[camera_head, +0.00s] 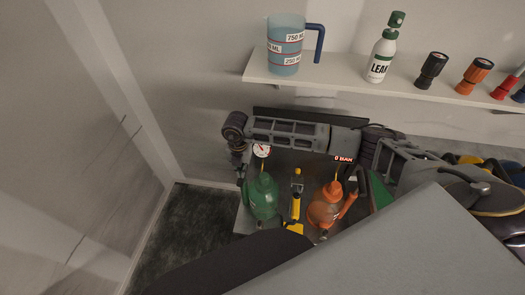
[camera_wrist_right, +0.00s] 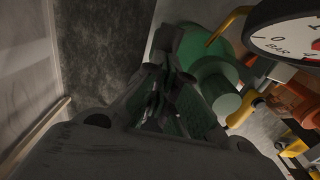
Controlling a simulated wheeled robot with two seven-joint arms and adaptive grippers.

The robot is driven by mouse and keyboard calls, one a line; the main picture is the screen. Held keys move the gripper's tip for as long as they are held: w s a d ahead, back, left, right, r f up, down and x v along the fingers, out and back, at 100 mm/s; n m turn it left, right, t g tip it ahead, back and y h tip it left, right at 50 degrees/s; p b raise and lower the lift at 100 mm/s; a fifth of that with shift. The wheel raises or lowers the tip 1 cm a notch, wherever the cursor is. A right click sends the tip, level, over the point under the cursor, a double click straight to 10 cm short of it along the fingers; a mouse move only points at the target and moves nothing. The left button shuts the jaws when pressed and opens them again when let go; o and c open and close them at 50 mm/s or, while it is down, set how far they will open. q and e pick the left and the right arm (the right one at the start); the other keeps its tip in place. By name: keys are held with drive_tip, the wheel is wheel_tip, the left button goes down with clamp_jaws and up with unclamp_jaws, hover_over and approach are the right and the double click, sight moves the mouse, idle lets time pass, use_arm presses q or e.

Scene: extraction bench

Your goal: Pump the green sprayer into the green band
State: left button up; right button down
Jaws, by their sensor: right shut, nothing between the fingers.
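The green sprayer (camera_head: 261,198) stands upright on the bench, left of an orange sprayer (camera_head: 324,208). A round white gauge (camera_head: 261,151) with red marks sits above it; its reading is too small to tell. In the right wrist view the green sprayer (camera_wrist_right: 211,62) is beyond the fingers, and a large gauge dial (camera_wrist_right: 287,36) is cut off, showing "0" and "BAR". My right gripper (camera_head: 239,171) points down just left of the green sprayer's top. In the wrist view its fingers (camera_wrist_right: 168,68) are together and empty; contact with the sprayer cannot be told. My left gripper is not in view.
A shelf (camera_head: 345,82) above holds a measuring jug (camera_head: 287,57), a white LEAK bottle (camera_head: 381,60) and several torches. A yellow-and-black tool (camera_head: 296,202) stands between the sprayers. My right arm crosses behind the sprayers. Bare floor (camera_head: 185,220) lies left.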

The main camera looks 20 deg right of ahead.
drive_tip(key=shift+r+p, duration=1.7)
drive_tip(key=shift+r, duration=0.75)
wheel_tip(320, 180, up, 5)
drive_tip(key=p, duration=0.3)
drive_tip(key=shift+s, duration=0.1)
idle(0.6)
